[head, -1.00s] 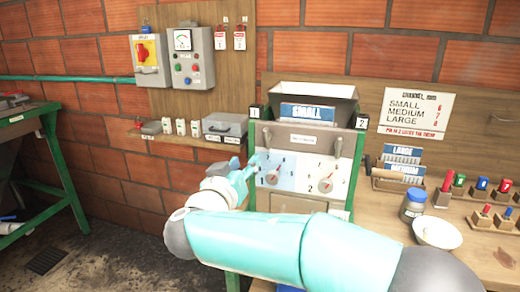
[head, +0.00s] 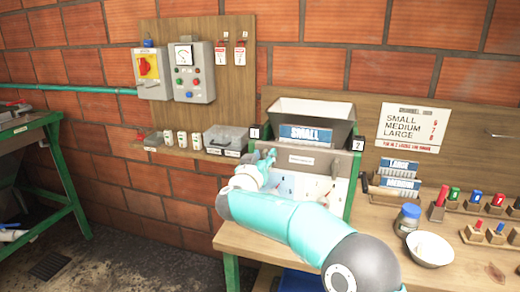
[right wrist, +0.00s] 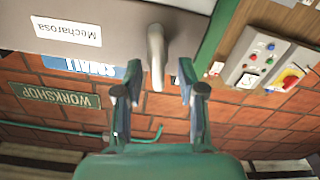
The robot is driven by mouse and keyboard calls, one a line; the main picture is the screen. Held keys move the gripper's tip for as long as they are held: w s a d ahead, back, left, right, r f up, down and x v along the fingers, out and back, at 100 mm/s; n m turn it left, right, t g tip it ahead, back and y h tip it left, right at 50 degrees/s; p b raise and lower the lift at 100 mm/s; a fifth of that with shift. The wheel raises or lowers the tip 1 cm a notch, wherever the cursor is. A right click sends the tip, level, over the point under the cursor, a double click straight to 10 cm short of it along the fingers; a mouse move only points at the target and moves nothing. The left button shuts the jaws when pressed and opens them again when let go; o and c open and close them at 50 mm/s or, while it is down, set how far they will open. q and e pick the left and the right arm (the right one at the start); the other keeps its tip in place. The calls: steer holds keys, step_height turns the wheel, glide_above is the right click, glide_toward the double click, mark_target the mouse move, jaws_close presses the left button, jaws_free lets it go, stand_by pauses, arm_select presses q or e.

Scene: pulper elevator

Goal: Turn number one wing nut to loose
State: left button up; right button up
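The pulper (head: 313,110) is a box with a hopper and a SMALL plate in front of me. The second wing nut (head: 335,168) is at the panel's right, by label 2 (head: 358,145). My left gripper is out of view.
A bench (head: 240,238) carries the pulper, with LARGE and MEDIUM plates (head: 400,175), a blue-lidded jar (head: 408,220) and a white bowl (head: 430,249) at right. A small shelf with a grey case (head: 226,138) is left of the gripper.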

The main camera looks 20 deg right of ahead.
steer(key=shift+w+d, duration=0.3)
steer(key=shift+w, duration=0.1)
jaws_close()
